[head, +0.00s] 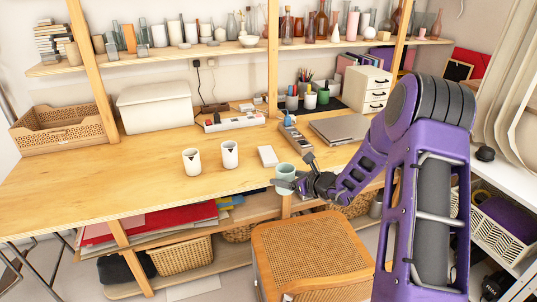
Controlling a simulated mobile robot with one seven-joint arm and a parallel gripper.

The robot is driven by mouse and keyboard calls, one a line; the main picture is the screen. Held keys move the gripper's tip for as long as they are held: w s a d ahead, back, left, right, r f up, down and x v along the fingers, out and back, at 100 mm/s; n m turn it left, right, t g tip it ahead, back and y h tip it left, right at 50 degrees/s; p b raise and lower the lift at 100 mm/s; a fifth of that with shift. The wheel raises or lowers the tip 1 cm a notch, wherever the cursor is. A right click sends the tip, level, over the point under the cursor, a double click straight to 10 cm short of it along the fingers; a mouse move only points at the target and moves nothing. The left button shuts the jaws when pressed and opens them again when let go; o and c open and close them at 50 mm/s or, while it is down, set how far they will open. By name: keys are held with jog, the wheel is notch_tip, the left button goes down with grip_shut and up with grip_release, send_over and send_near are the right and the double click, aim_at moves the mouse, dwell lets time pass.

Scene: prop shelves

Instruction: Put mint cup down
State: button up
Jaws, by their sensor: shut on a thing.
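The mint cup (285,171) is a pale green cup near the front edge of the wooden table (110,183). My gripper (290,184) is shut on it, with the dark fingers at its lower part and my purple arm reaching in from the right. The cup looks upright. I cannot tell whether its base touches the tabletop or hangs just at or beyond the edge.
A woven stool (310,250) stands below in front. The table's left part is clear.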

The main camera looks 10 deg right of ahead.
jog(key=w+a+r+m+h, duration=0.1)
jog(key=w+r, duration=0.3)
jog(key=w, duration=0.7)
jog(key=w+a+r, duration=0.1)
jog(key=w+r, duration=0.3)
jog(key=w, duration=0.8)
jog(key=b, duration=0.2)
send_over(270, 157)
jog(key=shift+t, duration=0.4)
notch_tip(270, 157, down, 10)
jog(key=shift+s+r, duration=0.15)
jog(key=shift+r, duration=0.05)
jog(key=shift+f, duration=0.1)
